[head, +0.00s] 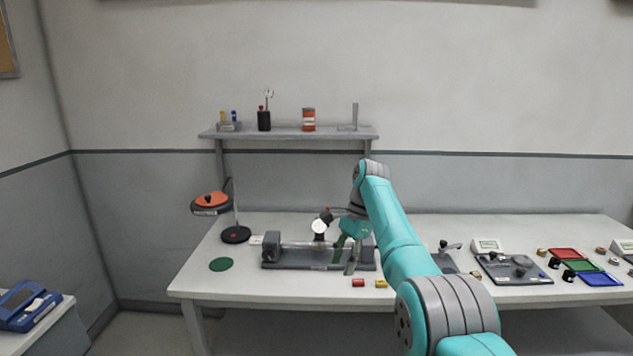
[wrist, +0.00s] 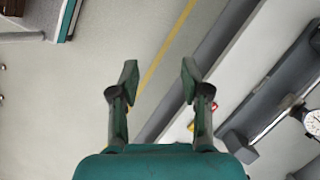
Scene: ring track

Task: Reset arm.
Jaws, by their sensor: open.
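My arm, teal and grey, reaches over the workbench (head: 215,287) in the head view. My gripper (head: 351,265) hangs in front of the grey bench fixture (head: 290,257), partly hidden by its own links. In the wrist view my gripper (wrist: 160,75) shows two dark green fingers spread apart. Nothing is between the fingers there; the floor shows behind them. A dial gauge (head: 319,228) stands at the fixture, and a dial also shows at the right edge of the wrist view (wrist: 312,121).
A red block (head: 358,283) and a yellow block (head: 381,284) lie near the bench's front edge. A lamp with an orange top (head: 211,200) stands left. A shelf (head: 290,133) holds small items. Red, green and blue trays (head: 601,280) sit right. A green disc (head: 221,264) lies left.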

